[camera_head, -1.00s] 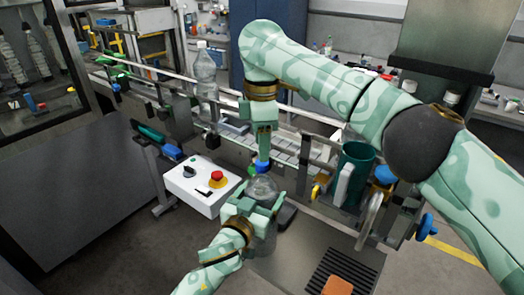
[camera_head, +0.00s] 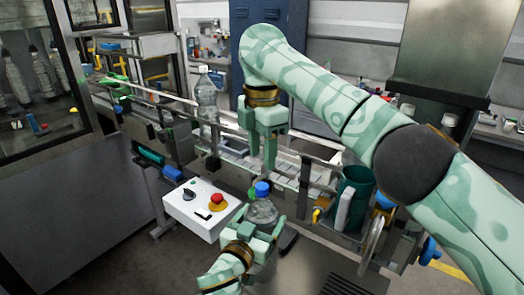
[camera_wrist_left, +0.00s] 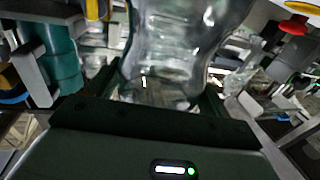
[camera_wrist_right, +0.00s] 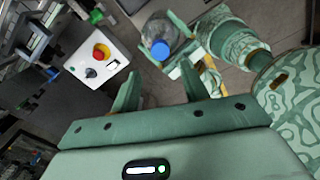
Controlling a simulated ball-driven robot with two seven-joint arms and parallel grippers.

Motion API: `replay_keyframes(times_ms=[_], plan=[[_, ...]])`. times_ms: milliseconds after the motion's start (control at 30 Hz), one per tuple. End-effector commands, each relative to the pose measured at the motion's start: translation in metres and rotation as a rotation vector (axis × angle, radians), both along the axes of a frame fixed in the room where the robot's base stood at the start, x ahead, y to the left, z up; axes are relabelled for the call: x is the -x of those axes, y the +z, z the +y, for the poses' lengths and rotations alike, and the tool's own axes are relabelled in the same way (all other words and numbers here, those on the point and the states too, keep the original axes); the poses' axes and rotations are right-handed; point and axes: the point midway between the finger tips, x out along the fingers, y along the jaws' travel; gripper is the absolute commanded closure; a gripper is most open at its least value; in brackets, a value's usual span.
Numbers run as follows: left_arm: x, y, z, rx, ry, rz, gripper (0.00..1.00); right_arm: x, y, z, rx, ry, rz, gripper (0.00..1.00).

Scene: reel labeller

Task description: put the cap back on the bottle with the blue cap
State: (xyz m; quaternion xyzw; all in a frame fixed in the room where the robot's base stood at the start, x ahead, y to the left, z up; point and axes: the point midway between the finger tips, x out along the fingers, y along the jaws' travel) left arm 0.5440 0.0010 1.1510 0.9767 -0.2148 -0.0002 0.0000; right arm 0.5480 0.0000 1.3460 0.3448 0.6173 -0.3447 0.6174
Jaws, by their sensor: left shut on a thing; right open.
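The clear bottle (camera_head: 262,212) is held upright by my left gripper (camera_head: 262,232), whose fingers are shut around its body. The blue cap (camera_head: 262,189) sits on top of the bottle's neck; it also shows in the right wrist view (camera_wrist_right: 160,49). I cannot tell how tightly it is seated. In the left wrist view the bottle's body (camera_wrist_left: 180,50) fills the space between the fingers, and its top is out of frame. My right gripper (camera_head: 268,165) is open and empty, above and just behind the cap, apart from it.
A white control box (camera_head: 203,208) with a red button stands left of the bottle. Another clear bottle (camera_head: 206,100) stands on the conveyor behind. A dark green cylinder (camera_head: 356,185) is at the right. The rail (camera_head: 300,150) runs behind my right gripper.

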Motion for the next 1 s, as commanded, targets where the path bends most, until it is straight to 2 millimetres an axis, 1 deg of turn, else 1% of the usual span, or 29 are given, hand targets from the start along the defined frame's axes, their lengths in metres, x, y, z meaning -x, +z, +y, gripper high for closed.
replay_keyframes(times_ms=[167, 400, 600, 733, 967, 1000], plan=[[0.0, -0.001, 0.0, -0.001, 0.0, 0.002, 0.84, 0.0, -0.016, -0.001, 0.001, -0.002, 0.003, 0.55], [0.0, -0.001, 0.0, -0.001, 0.0, 0.002, 0.84, 0.0, -0.054, -0.001, 0.001, -0.001, 0.003, 0.55], [0.0, -0.001, 0.0, -0.001, 0.0, 0.002, 0.84, 0.0, -0.075, 0.0, 0.0, -0.003, 0.001, 0.55], [0.0, -0.001, 0.0, -0.001, 0.0, 0.002, 0.84, 0.0, -0.079, 0.0, 0.0, -0.002, 0.0, 0.55], [0.0, -0.001, 0.0, -0.001, 0.0, 0.002, 0.84, 0.0, -0.08, 0.0, 0.0, -0.002, 0.0, 0.55], [0.0, -0.001, 0.0, -0.001, 0.0, 0.002, 0.84, 0.0, -0.08, 0.0, 0.0, -0.002, 0.0, 0.61]])
